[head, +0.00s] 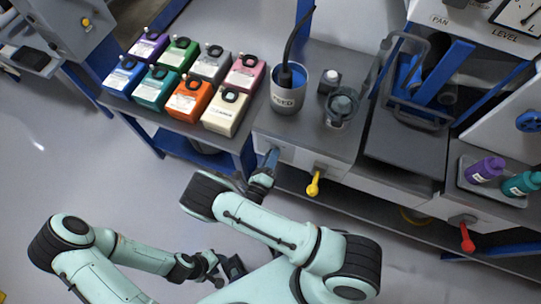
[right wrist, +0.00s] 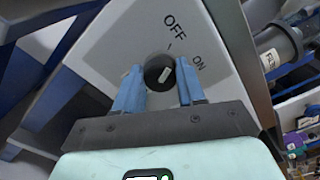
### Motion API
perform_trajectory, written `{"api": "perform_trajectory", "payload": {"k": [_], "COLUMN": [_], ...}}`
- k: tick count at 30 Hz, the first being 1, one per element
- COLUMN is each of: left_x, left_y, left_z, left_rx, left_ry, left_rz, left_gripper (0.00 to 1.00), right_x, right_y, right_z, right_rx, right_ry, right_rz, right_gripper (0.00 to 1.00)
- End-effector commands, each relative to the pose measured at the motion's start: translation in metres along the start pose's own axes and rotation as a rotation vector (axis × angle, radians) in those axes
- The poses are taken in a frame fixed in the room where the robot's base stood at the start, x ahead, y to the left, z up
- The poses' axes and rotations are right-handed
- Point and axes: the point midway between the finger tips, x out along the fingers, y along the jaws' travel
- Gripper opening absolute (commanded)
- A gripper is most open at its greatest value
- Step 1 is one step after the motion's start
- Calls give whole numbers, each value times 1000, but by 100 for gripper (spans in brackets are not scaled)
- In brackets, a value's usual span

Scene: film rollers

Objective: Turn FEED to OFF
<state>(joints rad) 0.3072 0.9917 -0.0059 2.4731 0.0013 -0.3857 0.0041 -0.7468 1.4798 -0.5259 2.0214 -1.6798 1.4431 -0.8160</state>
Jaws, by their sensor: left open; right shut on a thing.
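The knob (right wrist: 160,72) is black and round with a white pointer mark, on a pale panel (right wrist: 110,48) marked OFF and ON in the right wrist view. Its pointer slants up and right; I cannot tell exactly where it stands between the labels. My right gripper (right wrist: 158,90) has its blue fingers on either side of the knob, shut on it. In the head view my right gripper (head: 270,163) reaches the cabinet front below a grey pot labelled FEED (head: 285,102), and the knob is hidden there. My left gripper (head: 228,270) is open and empty, low over the floor.
A yellow lever (head: 314,184) hangs on the cabinet front just right of my right gripper. A red lever (head: 467,238) is further right. Several coloured boxes (head: 187,98) stand on the table at left.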

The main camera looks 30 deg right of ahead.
Motion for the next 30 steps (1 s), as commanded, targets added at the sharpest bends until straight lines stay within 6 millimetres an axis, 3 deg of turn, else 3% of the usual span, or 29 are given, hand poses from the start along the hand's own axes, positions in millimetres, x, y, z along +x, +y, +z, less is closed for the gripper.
{"api": "perform_trajectory", "payload": {"k": [9,25,26,27,30], "left_x": [-7,-7,-7,-7,-7], "left_y": [3,3,3,3,3], "left_z": [-2,-2,-2,-2,-2], "left_rx": [1,1,1,1,1], "left_ry": [3,4,4,4,4], "left_rz": [1,1,1,1,1], "left_gripper": [43,43,43,43,43], "right_x": [0,-1,-1,-1,0], "right_y": [0,1,1,1,1], "right_z": [0,-1,-1,-1,0], "right_rx": [-116,-137,-137,-137,-136], "right_ry": [0,1,1,1,0], "right_rz": [1,2,1,1,1], "right_gripper": [9,9,49,62,65]}}
